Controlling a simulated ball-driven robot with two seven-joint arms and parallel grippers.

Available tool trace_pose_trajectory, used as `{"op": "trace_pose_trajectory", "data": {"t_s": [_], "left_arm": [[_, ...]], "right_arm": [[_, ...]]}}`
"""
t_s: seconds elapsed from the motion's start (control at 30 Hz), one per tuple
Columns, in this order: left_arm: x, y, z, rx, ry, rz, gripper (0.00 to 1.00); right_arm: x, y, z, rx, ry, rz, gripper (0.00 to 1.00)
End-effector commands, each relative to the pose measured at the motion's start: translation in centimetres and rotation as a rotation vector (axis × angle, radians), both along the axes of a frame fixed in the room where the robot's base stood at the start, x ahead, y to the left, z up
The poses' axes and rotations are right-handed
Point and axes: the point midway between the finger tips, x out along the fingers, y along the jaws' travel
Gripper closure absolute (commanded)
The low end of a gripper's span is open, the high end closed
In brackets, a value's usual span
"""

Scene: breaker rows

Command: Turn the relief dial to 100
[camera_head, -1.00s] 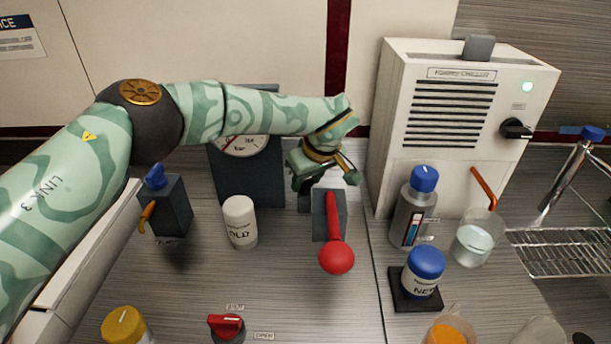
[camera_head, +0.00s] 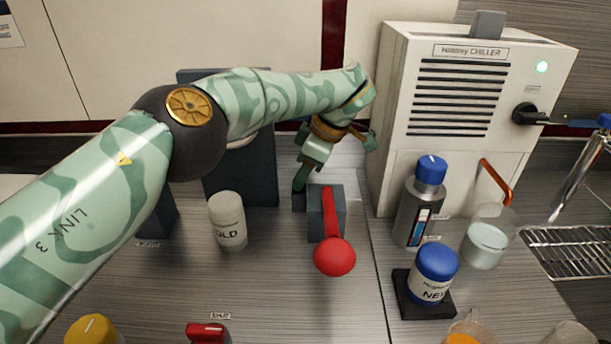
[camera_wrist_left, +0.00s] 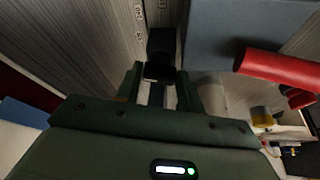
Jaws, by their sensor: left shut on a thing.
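A small dark block-like knob, seemingly the relief dial (camera_wrist_left: 161,42), stands just beyond my left fingertips in the left wrist view, with small printed labels (camera_wrist_left: 139,14) beside it. Their numbers are too small to read surely. In the head view the dark knob (camera_head: 299,201) sits behind and left of the red-lever box (camera_head: 325,215). My left gripper (camera_head: 301,184) reaches down to it from behind. Its fingers (camera_wrist_left: 160,76) are shut on the knob and partly hide it. My right gripper is not in view.
The red ball-ended lever (camera_head: 334,256) stands close to my left gripper. A dark gauge panel (camera_head: 262,170) is behind my arm. A white bottle (camera_head: 227,222) stands left, and the white chiller (camera_head: 455,110) right. Blue-capped bottles (camera_head: 433,275) stand front right.

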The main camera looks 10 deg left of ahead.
Motion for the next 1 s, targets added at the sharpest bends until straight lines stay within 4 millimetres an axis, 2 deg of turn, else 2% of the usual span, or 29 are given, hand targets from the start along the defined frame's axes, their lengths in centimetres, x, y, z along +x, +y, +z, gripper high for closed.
{"op": "trace_pose_trajectory", "data": {"t_s": [0.53, 0.57, 0.6, 0.87, 1.0], "left_arm": [[0.1, 0.0, 0.1, 0.002, -0.003, 0.024, 0.85], [0.1, 0.0, 0.1, 0.002, -0.003, 0.024, 0.56], [0.1, 0.0, 0.1, 0.001, -0.003, 0.024, 0.53], [0.1, 0.0, 0.1, 0.001, -0.001, 0.024, 0.53], [0.1, 0.0, 1.3, 0.002, -0.005, 0.024, 0.53]], "right_arm": [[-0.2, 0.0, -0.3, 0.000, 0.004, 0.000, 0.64], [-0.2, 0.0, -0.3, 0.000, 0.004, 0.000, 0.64], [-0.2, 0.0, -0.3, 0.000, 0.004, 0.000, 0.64], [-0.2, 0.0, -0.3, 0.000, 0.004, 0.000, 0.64], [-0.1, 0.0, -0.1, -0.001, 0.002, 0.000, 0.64]]}}
